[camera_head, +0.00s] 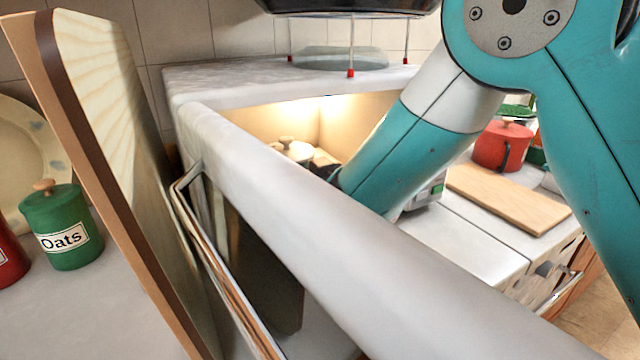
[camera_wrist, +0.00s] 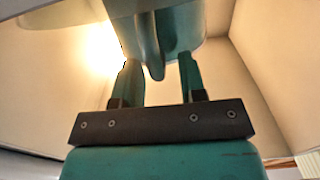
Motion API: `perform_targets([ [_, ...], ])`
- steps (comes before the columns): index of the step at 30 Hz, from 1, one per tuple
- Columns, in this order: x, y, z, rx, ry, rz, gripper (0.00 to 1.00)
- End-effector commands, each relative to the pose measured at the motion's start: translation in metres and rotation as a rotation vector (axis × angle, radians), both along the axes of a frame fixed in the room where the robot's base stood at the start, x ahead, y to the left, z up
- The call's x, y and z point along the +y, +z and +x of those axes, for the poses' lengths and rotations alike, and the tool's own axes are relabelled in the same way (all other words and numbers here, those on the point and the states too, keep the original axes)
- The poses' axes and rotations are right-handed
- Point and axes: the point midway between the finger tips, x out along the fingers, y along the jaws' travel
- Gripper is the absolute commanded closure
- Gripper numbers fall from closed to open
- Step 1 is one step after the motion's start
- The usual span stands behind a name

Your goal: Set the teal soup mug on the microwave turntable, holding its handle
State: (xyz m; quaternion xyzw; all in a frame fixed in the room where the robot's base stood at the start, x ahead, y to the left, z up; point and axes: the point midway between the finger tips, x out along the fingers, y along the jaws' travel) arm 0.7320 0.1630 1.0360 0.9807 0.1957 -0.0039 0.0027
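The teal soup mug (camera_wrist: 172,28) shows only in part at the top of the wrist view. Its handle (camera_wrist: 156,70) points toward my gripper (camera_wrist: 160,68). The two fingers stand on either side of the handle, with gaps visible between handle and fingers, so the gripper looks open. The microwave (camera_head: 230,85) has its door open, and my arm reaches into its lit inside. In the head view the microwave's front edge hides the mug and the fingers. A pale curved edge (camera_wrist: 68,12) beside the mug may be the turntable; I cannot tell.
A pale thing with a knob (camera_head: 298,152) shows in the microwave opening. A board (camera_head: 110,150) leans at the left beside a green Oats canister (camera_head: 62,232). A red pot (camera_head: 500,146) and a wooden cutting board (camera_head: 508,198) are on the right counter.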

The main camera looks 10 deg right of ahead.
Motion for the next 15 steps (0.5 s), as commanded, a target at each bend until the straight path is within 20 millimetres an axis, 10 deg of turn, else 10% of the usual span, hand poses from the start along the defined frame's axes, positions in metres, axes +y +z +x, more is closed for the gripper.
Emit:
perform_targets([
  [15,-0.038,-0.004,-0.095,-0.001,0.004,0.002,0.62],
])
